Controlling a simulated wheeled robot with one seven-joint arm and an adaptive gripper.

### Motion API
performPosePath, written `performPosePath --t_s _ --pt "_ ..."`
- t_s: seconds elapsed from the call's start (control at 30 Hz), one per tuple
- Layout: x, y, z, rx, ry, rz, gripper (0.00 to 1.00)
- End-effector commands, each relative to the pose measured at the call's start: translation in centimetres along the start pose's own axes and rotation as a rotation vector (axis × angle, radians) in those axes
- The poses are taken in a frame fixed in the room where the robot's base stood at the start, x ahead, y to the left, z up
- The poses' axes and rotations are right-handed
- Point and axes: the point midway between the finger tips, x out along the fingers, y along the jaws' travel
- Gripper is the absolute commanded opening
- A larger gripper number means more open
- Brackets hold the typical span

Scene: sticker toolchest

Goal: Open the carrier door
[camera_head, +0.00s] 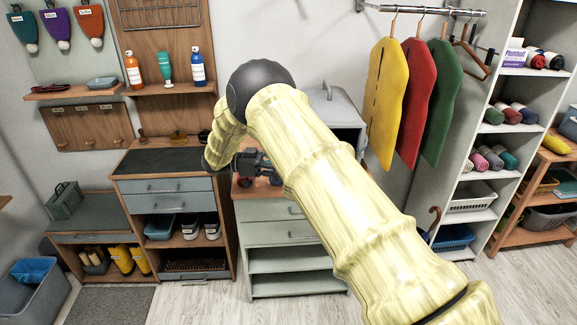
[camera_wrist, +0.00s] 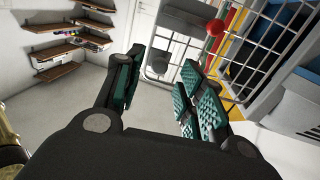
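The carrier (camera_head: 338,103) is a grey box with a top handle, on a chest of drawers behind my arm; its front is mostly hidden in the head view. In the wrist view a wire-grid door (camera_wrist: 233,81) with a red round knob (camera_wrist: 215,27) is just beyond my fingers. I cannot tell whether this door is ajar. My gripper (camera_wrist: 162,62) is open, with nothing seen between its green-padded fingers. The knob is above and right of the fingertips in that view, apart from them. In the head view my gripper (camera_head: 254,162) is partly hidden by my arm.
The drawer chest (camera_head: 280,233) stands below the carrier. A bench with a dark top (camera_head: 160,161) is to the left. Yellow, red and green garment shapes (camera_head: 383,95) hang to the right, beside a white shelf unit (camera_head: 497,130). Wall shelves (camera_wrist: 65,50) show at left in the wrist view.

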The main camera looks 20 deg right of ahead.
Motion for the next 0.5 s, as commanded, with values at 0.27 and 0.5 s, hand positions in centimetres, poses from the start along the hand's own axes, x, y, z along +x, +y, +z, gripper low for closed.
performPosePath --t_s 0.27,0.5 --pt "-3.7 0.0 0.0 0.003 0.002 -0.003 0.39" --pt "-6.7 0.0 0.0 0.003 0.003 -0.003 0.39"
